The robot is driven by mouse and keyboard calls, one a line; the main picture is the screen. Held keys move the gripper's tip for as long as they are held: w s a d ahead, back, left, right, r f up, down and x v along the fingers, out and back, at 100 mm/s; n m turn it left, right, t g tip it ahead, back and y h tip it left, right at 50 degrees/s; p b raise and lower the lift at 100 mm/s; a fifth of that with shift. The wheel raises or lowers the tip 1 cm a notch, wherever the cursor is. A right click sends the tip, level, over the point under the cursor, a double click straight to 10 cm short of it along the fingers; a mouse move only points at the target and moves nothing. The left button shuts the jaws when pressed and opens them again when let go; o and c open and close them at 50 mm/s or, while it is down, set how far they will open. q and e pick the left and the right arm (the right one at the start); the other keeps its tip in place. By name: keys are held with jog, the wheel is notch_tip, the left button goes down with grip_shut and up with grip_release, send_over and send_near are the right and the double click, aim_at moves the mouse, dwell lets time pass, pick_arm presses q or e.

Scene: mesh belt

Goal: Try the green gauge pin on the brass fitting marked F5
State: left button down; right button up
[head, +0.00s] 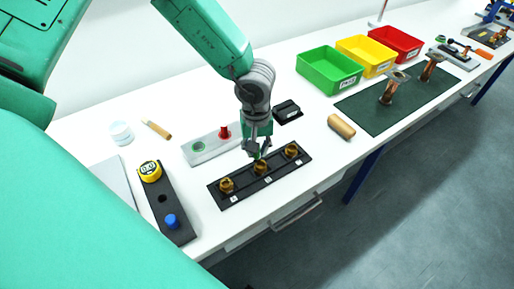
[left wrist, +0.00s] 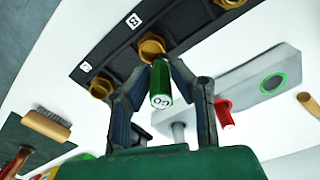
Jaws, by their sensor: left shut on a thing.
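My left gripper (head: 256,152) is shut on the green gauge pin (left wrist: 160,84), whose end marked GO faces the wrist camera. Its far end overlaps the rim of the middle brass fitting (left wrist: 152,46) in the left wrist view; I cannot tell whether it has entered. In the head view the middle fitting (head: 261,168) stands in a black strip (head: 243,193), between a left fitting (head: 226,185) and a right fitting (head: 291,150). White tags lie beside the fittings, too small to read surely. My right gripper is not in view.
A grey holder (head: 212,150) behind the strip carries a red pin (head: 224,132) and an empty green-ringed spot. A black block (head: 163,198) stands left. A brush (head: 341,126), a black box (head: 287,111) and a green tray (head: 330,70) lie right. The table's front edge is close.

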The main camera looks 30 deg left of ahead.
pick_arm(q)
jog(key=shift+d+r, duration=0.1)
jog(key=shift+d, duration=0.5)
jog(key=shift+a+f, duration=0.55)
jog(key=shift+a, duration=0.1)
jog(key=shift+d+r, duration=0.1)
jog(key=shift+d, duration=0.4)
jog(key=shift+a+r, duration=0.35)
jog(key=shift+a, duration=0.05)
jog(key=shift+d, duration=0.7)
dwell(0.9)
jog(key=shift+f+b, duration=0.35)
jog(key=shift+f, duration=0.75)
jog(key=shift+r, duration=0.2)
dwell(0.9)
